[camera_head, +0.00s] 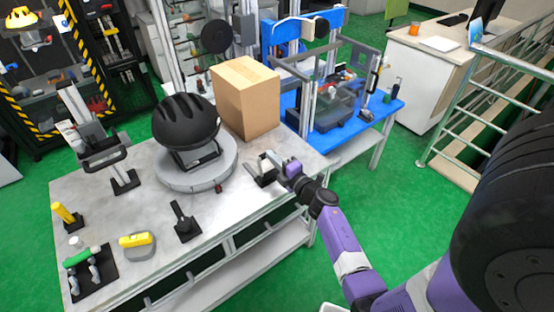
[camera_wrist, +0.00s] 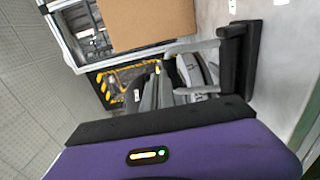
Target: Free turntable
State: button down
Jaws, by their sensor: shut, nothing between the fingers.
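The turntable (camera_head: 160,178) is a light grey round disc near the back middle of the workbench. A black vented helmet (camera_head: 186,120) sits on a dark stand on top of it. A small red knob (camera_head: 218,188) shows at its front edge. My gripper (camera_head: 269,160) is shut and empty, to the right of the turntable and apart from it. It is close to a small fixture with a black base (camera_head: 264,180), which also shows in the wrist view (camera_wrist: 238,58) with a grey bar. I cannot tell whether the gripper touches it.
A cardboard box (camera_head: 246,98) stands behind the turntable and fills the top of the wrist view (camera_wrist: 150,22). A black tool on a stand (camera_head: 185,222), a yellow tool (camera_head: 135,240) and a green-handled tool (camera_head: 82,257) lie on the bench (camera_head: 240,215). A blue table (camera_head: 335,135) stands behind.

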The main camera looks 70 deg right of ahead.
jog(key=shift+x, duration=1.75)
